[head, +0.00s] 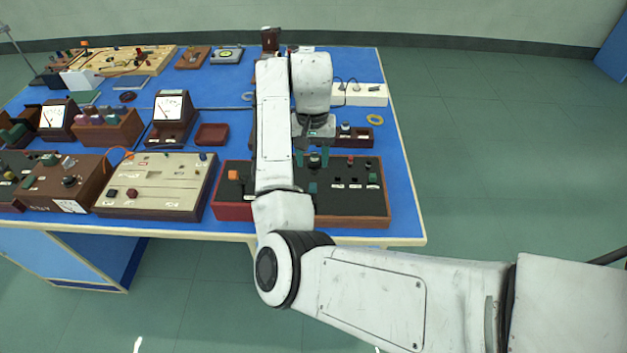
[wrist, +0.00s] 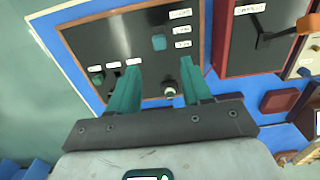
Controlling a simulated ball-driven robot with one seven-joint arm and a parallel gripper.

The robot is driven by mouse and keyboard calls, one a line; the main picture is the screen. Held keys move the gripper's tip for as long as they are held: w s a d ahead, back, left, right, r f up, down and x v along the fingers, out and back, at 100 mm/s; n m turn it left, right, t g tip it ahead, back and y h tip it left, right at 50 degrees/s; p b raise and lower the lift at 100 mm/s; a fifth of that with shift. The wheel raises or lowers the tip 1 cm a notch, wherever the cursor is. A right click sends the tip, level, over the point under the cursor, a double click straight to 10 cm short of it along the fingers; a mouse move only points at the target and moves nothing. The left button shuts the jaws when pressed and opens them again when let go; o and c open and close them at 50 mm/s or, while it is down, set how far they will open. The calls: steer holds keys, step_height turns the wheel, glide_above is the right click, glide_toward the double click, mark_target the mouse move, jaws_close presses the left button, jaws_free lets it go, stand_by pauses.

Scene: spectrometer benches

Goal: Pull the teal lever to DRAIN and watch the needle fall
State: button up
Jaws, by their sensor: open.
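My gripper (head: 312,151) is open and empty above the black panel in a wooden frame (head: 345,206). In the wrist view its teal fingers (wrist: 158,68) are spread apart. A small teal block, which looks like the lever handle (wrist: 158,42), stands on the panel just beyond the fingertips, beside three white labels too small to read. In the head view the handle (head: 313,187) is on the near side of the gripper. A pale round knob (wrist: 170,89) shows between the fingers. Which gauge carries the needle, I cannot tell.
A red box with an orange-handled lever (head: 233,174) adjoins the panel, partly hidden by my arm. A green button (wrist: 97,78) sits on the panel. Dial gauges (head: 170,106) and other boxes crowd the blue bench to the left. The floor right of the bench is clear.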

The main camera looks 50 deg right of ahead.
mark_target(313, 185)
step_height(313, 185, down, 9)
steer(key=shift+f+p, duration=0.15)
steer(key=shift+p, duration=0.45)
jaws_close()
